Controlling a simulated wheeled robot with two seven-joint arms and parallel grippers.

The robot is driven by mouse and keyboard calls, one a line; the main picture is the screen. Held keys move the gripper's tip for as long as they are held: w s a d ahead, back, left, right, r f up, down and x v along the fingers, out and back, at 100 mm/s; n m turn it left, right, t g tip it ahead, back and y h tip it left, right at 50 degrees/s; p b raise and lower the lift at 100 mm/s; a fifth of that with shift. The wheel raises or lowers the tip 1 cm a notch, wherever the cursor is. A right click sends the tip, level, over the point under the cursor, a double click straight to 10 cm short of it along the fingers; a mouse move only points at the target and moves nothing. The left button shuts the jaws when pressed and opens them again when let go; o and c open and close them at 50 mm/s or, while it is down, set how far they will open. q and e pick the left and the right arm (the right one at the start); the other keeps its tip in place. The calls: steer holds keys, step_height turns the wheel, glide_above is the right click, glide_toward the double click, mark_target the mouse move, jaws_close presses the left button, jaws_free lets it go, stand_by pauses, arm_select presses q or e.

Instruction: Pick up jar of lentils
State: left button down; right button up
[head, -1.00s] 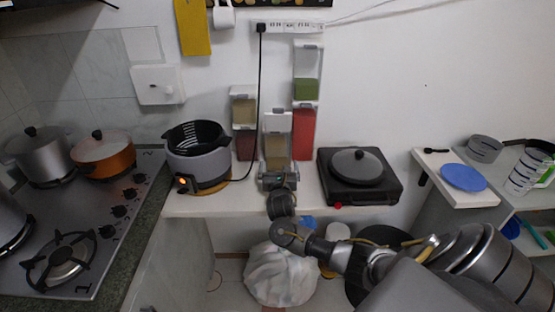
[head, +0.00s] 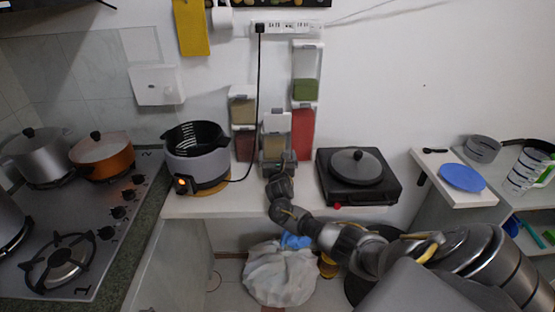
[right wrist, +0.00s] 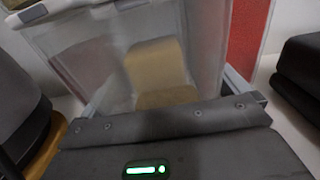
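A clear jar with a pale lid and tan contents (head: 276,146) stands at the back of the white counter, in front of the wall dispensers. My right gripper (head: 276,165) is low at its front. In the right wrist view the clear jar (right wrist: 158,70) looks tilted and sits between the two fingers of my right gripper (right wrist: 168,92). The fingers are wide apart, one on each side of the jar; whether they touch it is hard to tell. The jar's base is hidden behind the gripper. My left gripper is not in view.
Wall dispensers with green (head: 305,90), red (head: 303,133) and tan (head: 243,112) contents are close behind. A grey cooker (head: 197,165) stands left and a black hot plate with a lid (head: 358,175) right. A black cord (head: 257,100) hangs close by.

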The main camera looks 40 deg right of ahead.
steer(key=c, duration=1.1)
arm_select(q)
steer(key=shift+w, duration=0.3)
arm_select(e)
steer(key=shift+o, duration=0.2)
steer(key=shift+r, duration=0.15)
steer(key=shift+s+a+r, duration=0.1)
steer(key=shift+r, duration=0.1)
step_height(320, 180, up, 7)
steer(key=shift+f+b, duration=0.15)
steer(key=shift+b, duration=0.2)
steer(key=p+v, duration=0.1)
steer(key=v, duration=0.7)
steer(key=shift+s+a, duration=0.25)
steer(key=p, duration=0.9)
glide_toward(278, 154)
step_height(278, 154, up, 3)
steer(key=s+a, duration=0.2)
steer(key=s, duration=0.1)
arm_select(q)
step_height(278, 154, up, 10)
steer(key=shift+p, duration=0.3)
arm_select(e)
steer(key=shift+s+a+f, duration=0.25)
steer(key=shift+s+a, duration=0.1)
steer(key=shift+a, duration=0.1)
